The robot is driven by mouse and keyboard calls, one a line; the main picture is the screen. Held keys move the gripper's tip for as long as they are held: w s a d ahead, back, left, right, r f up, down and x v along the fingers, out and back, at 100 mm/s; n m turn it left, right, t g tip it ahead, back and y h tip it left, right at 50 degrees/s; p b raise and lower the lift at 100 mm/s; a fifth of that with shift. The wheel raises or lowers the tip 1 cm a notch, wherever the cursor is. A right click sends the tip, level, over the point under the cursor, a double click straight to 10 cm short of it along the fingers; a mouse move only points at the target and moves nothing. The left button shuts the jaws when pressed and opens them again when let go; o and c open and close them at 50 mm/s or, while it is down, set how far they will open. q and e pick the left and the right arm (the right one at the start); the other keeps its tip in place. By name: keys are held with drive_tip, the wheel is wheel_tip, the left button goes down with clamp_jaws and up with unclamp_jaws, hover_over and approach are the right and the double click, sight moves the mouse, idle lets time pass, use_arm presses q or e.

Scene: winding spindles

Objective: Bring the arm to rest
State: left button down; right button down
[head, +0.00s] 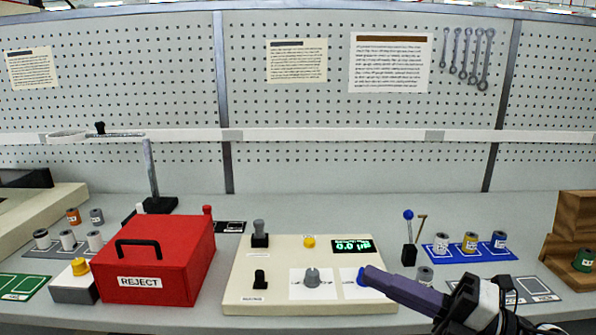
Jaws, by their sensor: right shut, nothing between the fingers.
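My right gripper (378,275) comes in from the lower right. Its long purple-grey fingers are shut with nothing between them. The tips are at or just over a blue button (361,278) on the right of a cream control panel (275,262); I cannot tell whether they touch it. The panel also carries a grey knob (312,278), a yellow button (309,242), two black-based switches and a lit green display (352,246). My left gripper is not in view.
A red REJECT box (172,282) stands left of the panel. Spools stand on a blue mat (466,256) and a grey mat (40,252). A post with a blue ball (408,215) rises behind my right gripper. A wooden rack (572,225) is at the far right.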

drive_tip(key=s+d+f+m+t+h, duration=0.1)
drive_tip(key=d+f+m+t+h, duration=0.4)
drive_tip(key=f+m, duration=0.6)
drive_tip(key=s+f+m+t+h, duration=0.2)
drive_tip(key=f+m+h, duration=0.5)
drive_tip(key=f+m, duration=0.4)
drive_tip(key=s+a+f+m+g+h, duration=0.1)
drive_tip(key=s+f+m+g+h, duration=0.2)
drive_tip(key=s+f+m+g, duration=0.5)
drive_tip(key=s+f, duration=1)
drive_tip(key=f, duration=0.1)
drive_tip(key=shift+s+a+f, duration=0.15)
drive_tip(key=shift+s+f, duration=0.15)
drive_tip(key=shift+s, duration=0.1)
